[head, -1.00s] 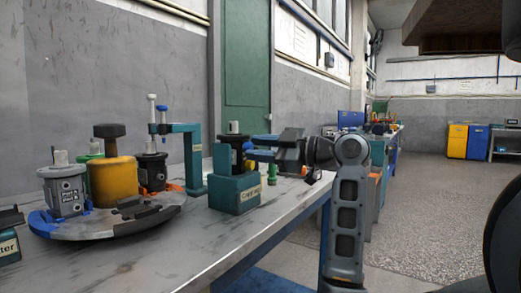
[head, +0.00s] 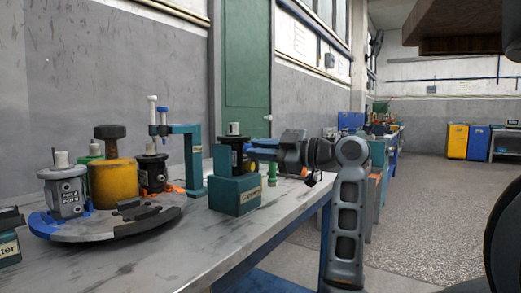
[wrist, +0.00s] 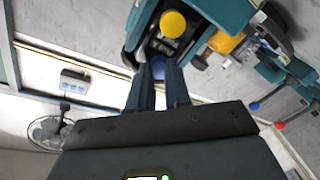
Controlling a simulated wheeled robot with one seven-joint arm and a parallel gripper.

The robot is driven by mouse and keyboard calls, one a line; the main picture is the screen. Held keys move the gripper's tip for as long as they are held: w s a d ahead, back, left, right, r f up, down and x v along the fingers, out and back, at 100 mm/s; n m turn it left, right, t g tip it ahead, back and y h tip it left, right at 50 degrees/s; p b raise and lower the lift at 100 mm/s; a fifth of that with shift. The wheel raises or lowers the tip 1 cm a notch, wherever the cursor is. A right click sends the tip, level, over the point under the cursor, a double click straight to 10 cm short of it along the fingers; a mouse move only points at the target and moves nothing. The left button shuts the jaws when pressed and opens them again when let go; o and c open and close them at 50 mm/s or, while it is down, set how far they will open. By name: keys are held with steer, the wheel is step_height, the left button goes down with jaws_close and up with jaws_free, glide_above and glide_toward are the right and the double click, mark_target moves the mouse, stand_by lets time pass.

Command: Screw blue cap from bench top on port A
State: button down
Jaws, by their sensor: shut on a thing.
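A dark motor (head: 236,156) stands upright in the teal holder (head: 236,194) on the bench. A yellow cap (wrist: 173,24) is on the motor side facing my wrist camera; it also shows in the head view (head: 252,168). My gripper (wrist: 159,68) is shut on the blue cap (wrist: 158,66), a small patch of which shows between the fingertips. In the head view my gripper (head: 252,148) reaches in from the right, close against the motor's upper side. The fingers hide port A, so I cannot tell whether the cap touches it or is threaded.
A round turntable (head: 110,228) at the left carries a grey motor (head: 66,196), a yellow motor (head: 114,180) and other parts. A teal stand (head: 192,160) is behind the holder. A green part (head: 271,174) sits just right of the holder. The bench front (head: 180,245) is clear.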

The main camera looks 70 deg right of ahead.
steer(key=m+p, duration=0.5)
steer(key=p, duration=0.1)
steer(key=shift+w, duration=0.1)
stand_by(0.3)
steer(key=shift+m, duration=0.3)
steer(key=m+p, duration=0.4)
steer(key=p, duration=0.1)
steer(key=shift+r, duration=0.1)
stand_by(0.3)
steer(key=shift+m, duration=0.3)
